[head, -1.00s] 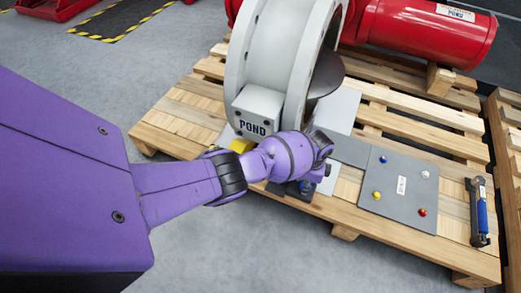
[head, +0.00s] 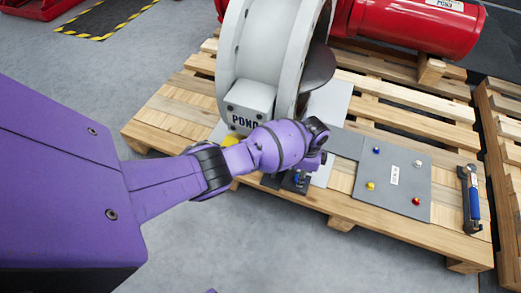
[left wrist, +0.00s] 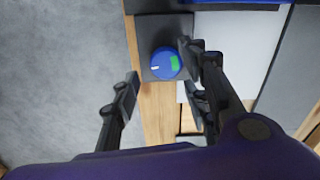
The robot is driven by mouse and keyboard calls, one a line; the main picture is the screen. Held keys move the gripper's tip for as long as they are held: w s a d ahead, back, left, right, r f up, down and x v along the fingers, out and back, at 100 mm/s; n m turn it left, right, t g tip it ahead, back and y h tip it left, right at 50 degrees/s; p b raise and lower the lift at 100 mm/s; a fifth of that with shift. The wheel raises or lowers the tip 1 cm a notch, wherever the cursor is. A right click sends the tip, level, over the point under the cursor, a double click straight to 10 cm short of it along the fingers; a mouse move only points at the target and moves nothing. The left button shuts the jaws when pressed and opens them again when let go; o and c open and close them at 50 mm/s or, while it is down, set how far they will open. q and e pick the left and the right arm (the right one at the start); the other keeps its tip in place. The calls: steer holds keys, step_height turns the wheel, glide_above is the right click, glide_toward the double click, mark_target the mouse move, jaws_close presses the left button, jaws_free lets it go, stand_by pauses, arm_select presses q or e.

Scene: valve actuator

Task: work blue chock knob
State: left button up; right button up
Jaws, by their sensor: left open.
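The blue knob (left wrist: 165,63) is round, with a white mark and a green patch on its face. It sits on a dark square base (left wrist: 150,30) and also shows in the head view (head: 299,178), partly behind my gripper. My left gripper (left wrist: 162,74) is open and empty, its fingers spread either side of the knob as seen from the wrist. I cannot tell how far above the knob the fingertips are. In the head view the left gripper (head: 316,160) is beside the valve, largely hiding its own fingers. My right gripper is not in view.
The large grey valve body (head: 262,60) with its POND block stands on a wooden pallet (head: 165,115) behind my arm. A grey panel (head: 393,185) with small coloured buttons lies to the right. A blue-handled tool (head: 470,198) lies at the pallet's right end.

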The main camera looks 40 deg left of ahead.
arm_select(q)
step_height(320, 180, up, 9)
stand_by(0.3)
stand_by(0.5)
